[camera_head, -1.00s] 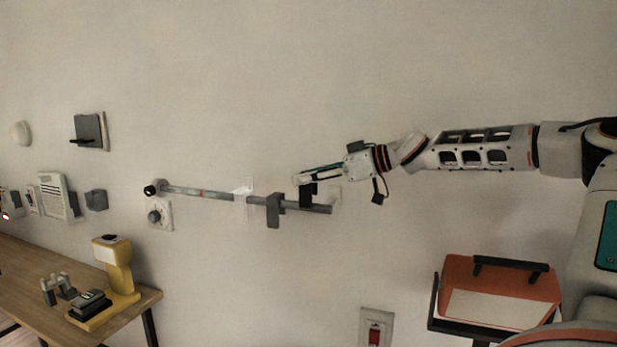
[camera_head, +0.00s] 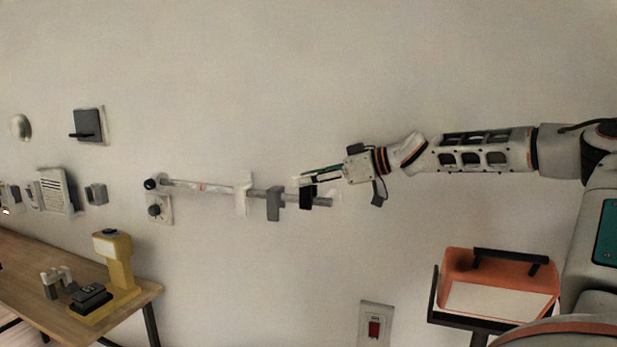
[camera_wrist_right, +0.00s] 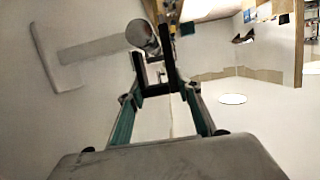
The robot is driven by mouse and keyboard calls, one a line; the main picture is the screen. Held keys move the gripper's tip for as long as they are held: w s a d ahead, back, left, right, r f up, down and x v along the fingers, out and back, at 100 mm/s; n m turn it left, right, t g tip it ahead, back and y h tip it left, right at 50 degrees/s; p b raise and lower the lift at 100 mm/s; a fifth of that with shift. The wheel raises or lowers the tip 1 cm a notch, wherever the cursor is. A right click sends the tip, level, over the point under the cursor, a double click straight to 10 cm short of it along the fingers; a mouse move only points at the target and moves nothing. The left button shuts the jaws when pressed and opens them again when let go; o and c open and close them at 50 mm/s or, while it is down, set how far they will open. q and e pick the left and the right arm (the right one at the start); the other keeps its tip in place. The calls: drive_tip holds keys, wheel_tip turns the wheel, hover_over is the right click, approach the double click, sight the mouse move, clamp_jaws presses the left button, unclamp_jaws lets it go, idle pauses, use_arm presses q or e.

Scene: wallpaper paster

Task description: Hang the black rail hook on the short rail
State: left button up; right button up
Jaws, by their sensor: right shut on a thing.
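My right gripper (camera_head: 304,181) is shut on the black hook's top. In the right wrist view the gripper's dark fingertips (camera_wrist_right: 154,77) show beside the rail's round end (camera_wrist_right: 143,34); the hook is hard to make out there. My left gripper is not in view.
A red switch (camera_head: 374,329) is on the wall below. An orange case (camera_head: 500,272) stands at right, and a wooden table (camera_head: 35,262) at left. The wall above the rail is clear.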

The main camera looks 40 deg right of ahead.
sight(309, 194)
drive_tip(key=shift+f+b, duration=0.35)
drive_tip(key=shift+f, duration=1.85)
drive_tip(key=o, duration=0.9)
drive_tip(key=shift+r, duration=0.1)
drive_tip(key=shift+s+d+r, duration=0.2)
drive_tip(key=shift+s, duration=0.3)
drive_tip(key=v, duration=1.1)
drive_tip(key=shift+f, duration=0.1)
drive_tip(key=shift+w, duration=0.1)
